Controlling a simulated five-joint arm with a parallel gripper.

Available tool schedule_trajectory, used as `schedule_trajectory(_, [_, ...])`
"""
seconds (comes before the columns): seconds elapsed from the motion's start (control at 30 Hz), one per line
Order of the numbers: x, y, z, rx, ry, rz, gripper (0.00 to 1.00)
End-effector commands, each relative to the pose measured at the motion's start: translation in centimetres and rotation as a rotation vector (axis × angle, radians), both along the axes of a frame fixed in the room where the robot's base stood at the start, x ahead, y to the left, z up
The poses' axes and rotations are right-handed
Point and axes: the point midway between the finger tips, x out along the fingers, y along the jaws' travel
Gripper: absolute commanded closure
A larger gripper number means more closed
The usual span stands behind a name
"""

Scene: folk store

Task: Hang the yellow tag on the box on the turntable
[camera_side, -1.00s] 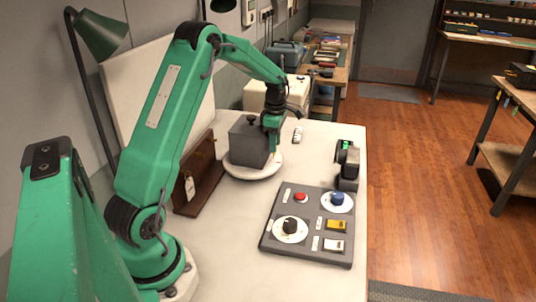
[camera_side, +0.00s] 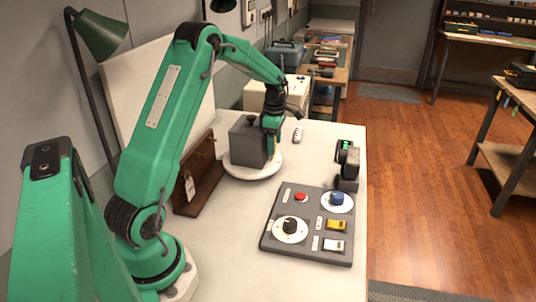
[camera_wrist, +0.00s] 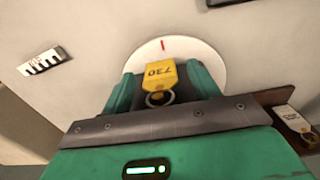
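In the wrist view the yellow tag (camera_wrist: 160,73), marked 730, sits between my two fingertips, its metal ring (camera_wrist: 160,98) towards the palm. My gripper (camera_wrist: 160,78) appears shut on the tag's side edges. In the side view my gripper (camera_side: 270,152) points down at the right side of the grey box (camera_side: 246,146), close to it; I cannot tell if they touch. The box has a dark knob on top and stands on the round white turntable (camera_side: 238,170). The turntable (camera_wrist: 210,62) also shows in the wrist view, with a red mark. Whether the ring is on the box is unclear.
A brown wooden rack (camera_side: 208,183) with a white tag (camera_side: 190,187) stands left of the turntable. A control panel (camera_side: 308,226) with knobs and buttons lies in front. A small black device (camera_side: 347,165) stands right. A white slotted piece (camera_side: 298,134) lies behind.

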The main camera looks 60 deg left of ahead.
Motion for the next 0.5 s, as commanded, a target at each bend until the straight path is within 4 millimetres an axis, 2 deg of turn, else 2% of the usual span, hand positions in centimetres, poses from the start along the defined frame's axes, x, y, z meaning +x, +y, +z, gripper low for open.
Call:
schedule_trajectory(0.27, [0.0, 0.0, 0.2, 0.001, -0.001, 0.0, 0.39])
schedule_trajectory(0.5, [0.1, 0.0, 1.9, 0.001, -0.003, 0.0, 0.39])
